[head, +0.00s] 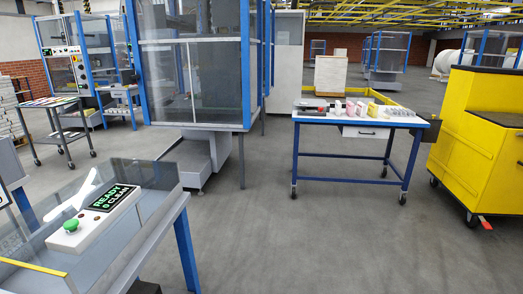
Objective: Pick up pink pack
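A small pink pack (350,108) stands on the white top of a blue-framed wheeled table (345,121) in the right middle of the head view, some way off across the floor. Other small pinkish packs stand close beside it, and at this size I cannot tell them apart well. A yellow pack (373,109) stands just to their right. My gripper is not in view.
A dark device lies at the table's left end, and several small pale items (401,111) stand at its right. A yellow cabinet (478,135) on wheels stands to the right. A glass-topped console (100,217) with a green button fills the lower left. Grey floor (300,240) before the table is clear.

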